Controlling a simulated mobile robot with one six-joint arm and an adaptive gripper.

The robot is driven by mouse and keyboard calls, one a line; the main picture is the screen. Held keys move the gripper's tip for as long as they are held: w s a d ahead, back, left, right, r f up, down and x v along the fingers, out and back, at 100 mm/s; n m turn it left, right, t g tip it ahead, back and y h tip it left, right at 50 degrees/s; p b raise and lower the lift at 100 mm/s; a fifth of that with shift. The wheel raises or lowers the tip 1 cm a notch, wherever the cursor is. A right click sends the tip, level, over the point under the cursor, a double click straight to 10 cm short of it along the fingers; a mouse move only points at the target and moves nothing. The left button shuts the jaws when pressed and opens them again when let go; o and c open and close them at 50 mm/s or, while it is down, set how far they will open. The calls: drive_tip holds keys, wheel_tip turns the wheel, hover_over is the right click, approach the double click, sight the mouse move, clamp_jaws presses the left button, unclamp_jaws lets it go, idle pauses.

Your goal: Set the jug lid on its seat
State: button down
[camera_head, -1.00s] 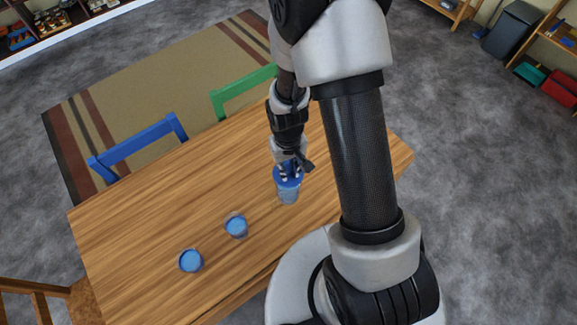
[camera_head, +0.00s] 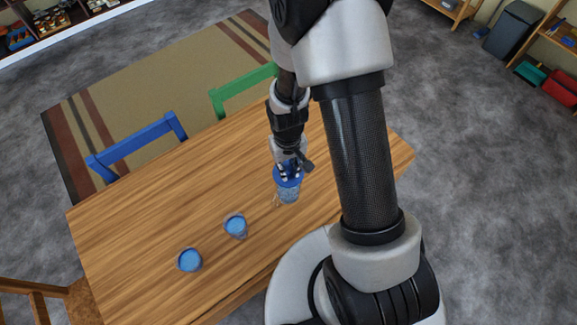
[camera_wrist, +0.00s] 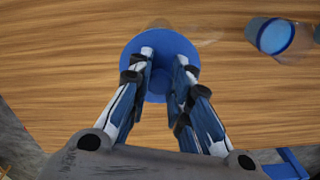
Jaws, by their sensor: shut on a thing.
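The blue round jug lid (camera_wrist: 133,66) is between the fingers of my gripper (camera_wrist: 161,60), which is shut on its raised middle. In the head view the lid (camera_head: 290,181) is level and directly over the clear jug (camera_head: 289,195), which stands upright on the wooden table. The lid is at the jug's mouth, but I cannot tell whether it touches the seat. In the wrist view the lid hides most of the jug. My gripper (camera_head: 288,172) points down from above in the head view.
Two clear cups with blue contents, a nearer one (camera_head: 190,260) and a middle one (camera_head: 236,226), stand left of the jug on the table (camera_head: 150,225). A blue chair (camera_head: 140,142) and a green chair (camera_head: 240,92) line the far edge. The table's left part is clear.

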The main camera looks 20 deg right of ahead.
drive_tip(key=shift+f+b, duration=0.35)
drive_tip(key=shift+f, duration=0.1)
drive_tip(key=shift+f+b, duration=0.25)
drive_tip(key=shift+b, duration=0.1)
idle(0.6)
drive_tip(key=c, duration=1.4)
unclamp_jaws()
drive_tip(key=shift+r, duration=0.1)
wheel_tip(320, 180, up, 12)
